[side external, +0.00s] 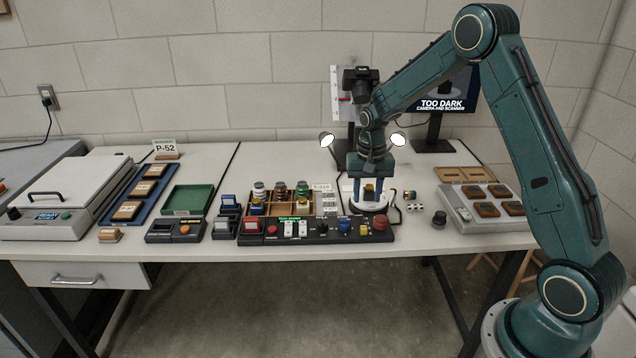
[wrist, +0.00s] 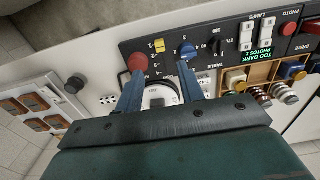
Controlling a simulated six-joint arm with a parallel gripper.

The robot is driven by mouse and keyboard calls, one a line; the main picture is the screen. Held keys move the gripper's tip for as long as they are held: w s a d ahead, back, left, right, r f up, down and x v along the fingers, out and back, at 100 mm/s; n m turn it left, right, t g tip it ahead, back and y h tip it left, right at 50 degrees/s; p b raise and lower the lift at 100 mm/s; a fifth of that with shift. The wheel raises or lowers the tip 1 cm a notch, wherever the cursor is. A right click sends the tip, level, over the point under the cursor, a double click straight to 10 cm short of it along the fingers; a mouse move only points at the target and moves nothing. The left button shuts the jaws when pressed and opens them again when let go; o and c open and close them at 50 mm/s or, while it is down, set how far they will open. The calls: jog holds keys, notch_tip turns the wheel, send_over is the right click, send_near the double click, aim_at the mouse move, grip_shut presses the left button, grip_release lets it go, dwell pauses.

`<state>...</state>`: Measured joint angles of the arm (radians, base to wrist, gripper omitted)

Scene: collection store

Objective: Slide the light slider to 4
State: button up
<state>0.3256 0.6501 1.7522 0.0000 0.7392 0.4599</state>
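The control panel (side external: 310,231) lies along the front of the table; its right end carries a blue knob (side external: 345,226), a yellow handle (side external: 363,229) and a red knob (side external: 380,222). In the wrist view the yellow handle (wrist: 159,46), which looks like the light slider, sits between the red knob (wrist: 138,62) and the blue knob (wrist: 187,51). Its scale is too small to read surely. My gripper (wrist: 160,88) is open, its two blue fingers apart with nothing held. It is above the white round stand (side external: 368,206), behind the panel and apart from the handle.
The monitor (side external: 443,98) reads "TOO DARK", as does the panel display (wrist: 262,55). A camera (side external: 360,83) and two lamps (side external: 398,139) stand around the white stand.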

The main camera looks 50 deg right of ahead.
aim_at(364, 227)
notch_tip(364, 227, down, 10)
jog(key=shift+f, duration=0.2)
dwell(0.3)
jog(key=shift+c, duration=0.5)
grip_shut()
